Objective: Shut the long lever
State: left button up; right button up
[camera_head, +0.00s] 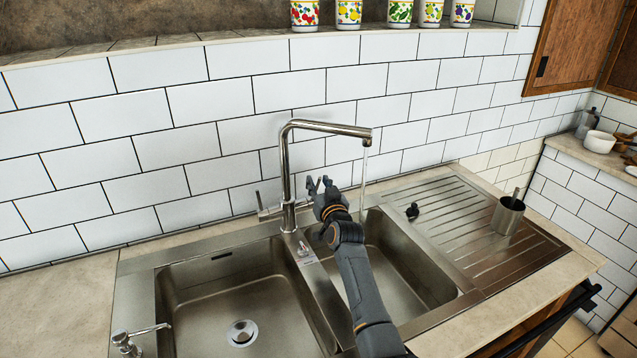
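A chrome faucet (285,170) stands behind the sink, its spout reaching right. A thin stream of water (363,178) falls from the spout toward the right basin. A thin upright lever (259,201) shows at the left of the faucet's base. My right gripper (318,184) is just right of the faucet's column, with its fingers apart and pointing up toward the wall. A thin part shows near the fingertips; I cannot tell whether it is another lever or whether the gripper touches it. My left gripper is not in view.
The left basin (215,312) is empty. A soap dispenser (127,342) stands at front left. A metal cup (508,215) and a small black stopper (412,211) stand on the drainboard (470,232). The tiled wall is close behind the faucet; several patterned cups line the ledge above.

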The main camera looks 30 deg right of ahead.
jog(key=shift+w+d, duration=0.1)
jog(key=shift+w, duration=0.25)
grip_shut()
jog(key=shift+r, duration=0.1)
